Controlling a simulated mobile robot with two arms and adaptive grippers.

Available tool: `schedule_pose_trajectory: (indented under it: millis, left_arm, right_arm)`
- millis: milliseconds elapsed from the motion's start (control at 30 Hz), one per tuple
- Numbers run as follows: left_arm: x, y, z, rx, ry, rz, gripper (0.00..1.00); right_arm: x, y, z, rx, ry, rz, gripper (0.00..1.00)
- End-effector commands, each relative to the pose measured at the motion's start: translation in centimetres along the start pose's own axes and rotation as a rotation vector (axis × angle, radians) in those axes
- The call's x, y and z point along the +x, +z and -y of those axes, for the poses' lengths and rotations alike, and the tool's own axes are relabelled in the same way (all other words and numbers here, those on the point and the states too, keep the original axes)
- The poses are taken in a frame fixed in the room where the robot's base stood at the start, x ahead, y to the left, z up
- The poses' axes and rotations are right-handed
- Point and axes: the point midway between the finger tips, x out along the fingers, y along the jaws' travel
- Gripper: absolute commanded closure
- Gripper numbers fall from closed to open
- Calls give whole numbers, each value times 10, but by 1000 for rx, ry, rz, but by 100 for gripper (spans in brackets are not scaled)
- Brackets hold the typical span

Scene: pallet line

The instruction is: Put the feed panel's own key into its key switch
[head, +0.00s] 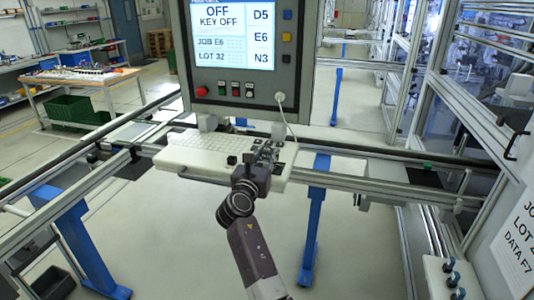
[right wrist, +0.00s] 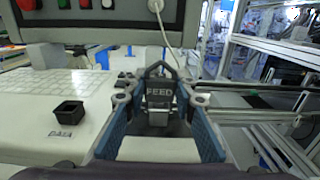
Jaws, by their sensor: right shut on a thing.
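My right gripper (head: 262,160) reaches up to the right end of the white keyboard shelf (head: 200,160), below the panel screen (head: 232,30), which reads OFF and KEY OFF. In the right wrist view, its blue-sided fingers (right wrist: 160,105) are closed in on a dark piece marked FEED (right wrist: 159,92), with a dark pointed loop at its far end. I cannot tell whether its tip touches a switch; the key switch opening is hidden behind the gripper. A black square socket marked DATA (right wrist: 68,112) stands on the shelf to the left. My left gripper is out of view.
A white cable (head: 288,118) hangs from the panel to the shelf near the gripper. Rails (head: 375,150) run on both sides. A white block with several blue-topped pieces (head: 455,278) stands at lower right. A bench (head: 85,80) is at far left.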

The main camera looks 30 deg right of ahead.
Motion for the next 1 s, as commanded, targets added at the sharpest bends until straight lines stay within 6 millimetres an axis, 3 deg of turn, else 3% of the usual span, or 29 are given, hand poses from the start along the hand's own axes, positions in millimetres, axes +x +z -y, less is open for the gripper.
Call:
schedule_pose_trajectory:
  millis: [400,433,500,600,800,1000]
  left_arm:
    - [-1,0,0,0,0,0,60]
    - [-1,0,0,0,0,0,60]
    - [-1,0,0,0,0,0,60]
    - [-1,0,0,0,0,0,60]
    - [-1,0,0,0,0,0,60]
    - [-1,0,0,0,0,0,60]
  right_arm:
    - [0,0,0,0,0,0,97]
    - [0,0,0,0,0,0,72]
    - [0,0,0,0,0,0,65]
    - [0,0,0,0,0,0,55]
    - [0,-1,0,0,0,0,54]
    - [0,-1,0,0,0,0,35]
